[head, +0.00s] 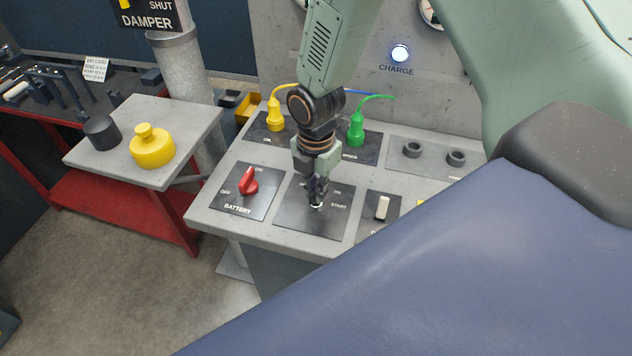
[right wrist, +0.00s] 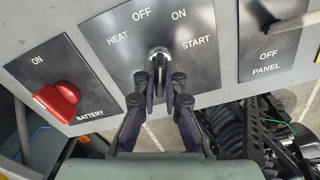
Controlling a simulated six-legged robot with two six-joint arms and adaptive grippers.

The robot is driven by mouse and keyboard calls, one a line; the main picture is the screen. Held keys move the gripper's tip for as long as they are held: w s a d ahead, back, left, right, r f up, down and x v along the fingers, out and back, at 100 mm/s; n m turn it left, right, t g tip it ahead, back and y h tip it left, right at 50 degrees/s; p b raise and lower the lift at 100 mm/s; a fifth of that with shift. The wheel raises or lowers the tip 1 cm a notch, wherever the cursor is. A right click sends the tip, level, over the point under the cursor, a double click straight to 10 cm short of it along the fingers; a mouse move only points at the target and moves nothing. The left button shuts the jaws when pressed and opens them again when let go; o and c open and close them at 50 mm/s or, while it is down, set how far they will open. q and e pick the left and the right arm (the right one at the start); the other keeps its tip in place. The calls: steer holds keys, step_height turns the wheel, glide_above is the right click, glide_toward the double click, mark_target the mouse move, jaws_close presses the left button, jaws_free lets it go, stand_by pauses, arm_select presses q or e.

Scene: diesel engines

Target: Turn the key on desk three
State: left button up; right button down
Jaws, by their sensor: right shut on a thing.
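The key switch plate (head: 296,218) is on the sloping grey desk (head: 222,192). It also shows in the right wrist view (right wrist: 115,62), marked HEAT, OFF, ON and START. The round metal lock (right wrist: 159,54) is at its middle. My right gripper (head: 317,203) reaches down from above to the lock. In the right wrist view its fingers (right wrist: 160,88) are closed together on the key, just at the lock. The fingers cover most of the key, so I cannot tell which mark it points to. My left gripper is not in view.
A red BATTERY knob (head: 249,182) is left of the key plate, and a white PANEL switch (head: 382,207) is to its right. Yellow (head: 276,115) and green (head: 356,128) plugs stand behind. A lit CHARGE lamp (head: 400,53) is on the upright panel.

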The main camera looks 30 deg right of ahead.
steer(key=m+p, duration=0.2)
steer(key=m, duration=0.3)
steer(key=shift+r+m+p, duration=0.1)
steer(key=shift+m+p, duration=0.2)
steer(key=shift+p, duration=0.05)
steer(key=m+p, duration=0.2)
steer(key=m, duration=0.3)
steer(key=shift+m, duration=0.4)
steer(key=c, duration=1.4)
jaws_free()
steer(key=shift+c, duration=0.2)
step_height(320, 180, up, 12)
steer(key=shift+s, duration=0.1)
